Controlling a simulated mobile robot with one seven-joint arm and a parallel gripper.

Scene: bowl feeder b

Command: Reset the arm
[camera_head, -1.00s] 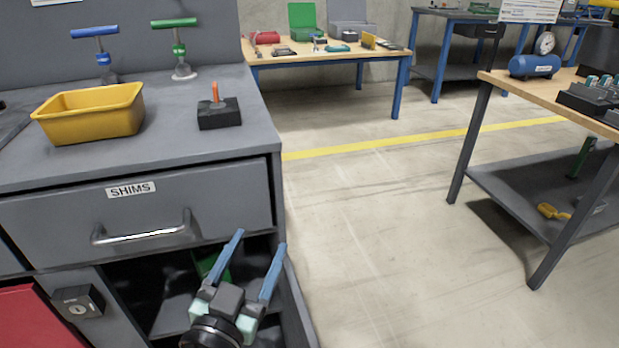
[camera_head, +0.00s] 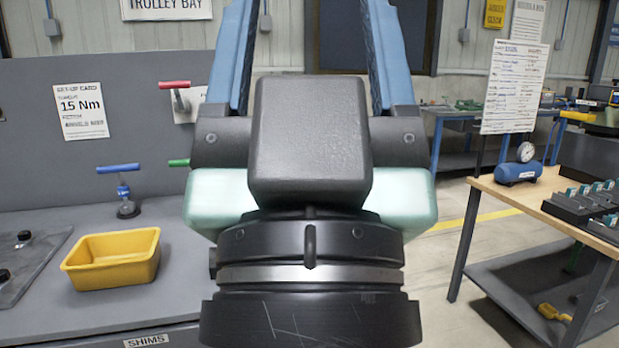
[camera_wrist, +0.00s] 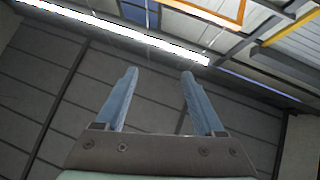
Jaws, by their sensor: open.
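My gripper (camera_head: 308,60) stands large in the middle of the head view, raised upright close to the camera, with its two blue fingers pointing up and wide apart. Nothing is between the fingers. In the wrist view my gripper (camera_wrist: 158,95) also shows open and empty, with the wall, roof beams and a bright strip light beyond it. The gripper and wrist hide the right part of the grey bench top.
The grey bench (camera_head: 45,310) holds a yellow bin (camera_head: 112,262) and a blue-handled tool (camera_head: 125,190). A green handle (camera_head: 179,162) is partly hidden. At right, a wooden-topped table (camera_head: 520,200) carries a blue cylinder (camera_head: 518,173) and dark blocks. Floor shows between them.

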